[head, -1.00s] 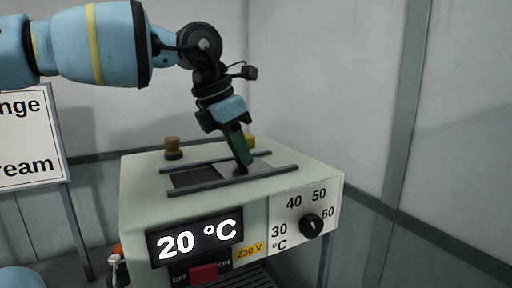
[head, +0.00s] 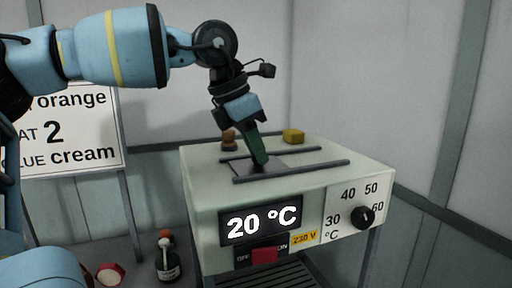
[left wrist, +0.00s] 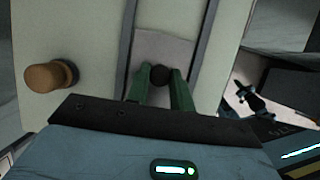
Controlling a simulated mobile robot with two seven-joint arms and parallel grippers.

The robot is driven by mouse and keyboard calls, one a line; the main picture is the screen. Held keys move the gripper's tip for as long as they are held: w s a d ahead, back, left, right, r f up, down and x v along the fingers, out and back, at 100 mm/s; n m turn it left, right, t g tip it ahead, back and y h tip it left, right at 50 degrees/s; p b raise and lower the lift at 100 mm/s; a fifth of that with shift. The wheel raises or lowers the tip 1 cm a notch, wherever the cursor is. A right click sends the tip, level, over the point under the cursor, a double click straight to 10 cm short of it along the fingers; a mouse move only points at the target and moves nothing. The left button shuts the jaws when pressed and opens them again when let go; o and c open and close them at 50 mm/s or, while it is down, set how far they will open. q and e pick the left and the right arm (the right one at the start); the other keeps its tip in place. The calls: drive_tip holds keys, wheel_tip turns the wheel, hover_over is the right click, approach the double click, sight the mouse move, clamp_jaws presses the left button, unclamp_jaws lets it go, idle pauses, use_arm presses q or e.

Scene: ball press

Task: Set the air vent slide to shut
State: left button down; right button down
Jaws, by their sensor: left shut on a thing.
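The machine (head: 200,190) is a pale box with two dark parallel rails (head: 300,170) on top. The air vent slide (head: 280,161), a grey plate, lies between the rails at their left part. No dark opening shows beside it in the head view. My left gripper (head: 262,164) points down onto the slide. In the left wrist view its green fingers (left wrist: 161,88) are shut on the slide's small dark knob (left wrist: 161,74), and the grey slide (left wrist: 165,45) lies under it between the rails. My right gripper is not in view.
The front has a display reading 20 °C (head: 260,221), a red switch (head: 265,255) and a dial (head: 362,216). A dark bottle (head: 168,262) stands at left.

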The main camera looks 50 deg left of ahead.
use_arm(q)
drive_tip(key=c, duration=1.2)
unclamp_jaws()
drive_tip(key=shift+s+a, duration=0.1)
drive_tip(key=shift+s, duration=0.05)
drive_tip(key=v, duration=0.8)
drive_tip(key=shift+f, duration=0.15)
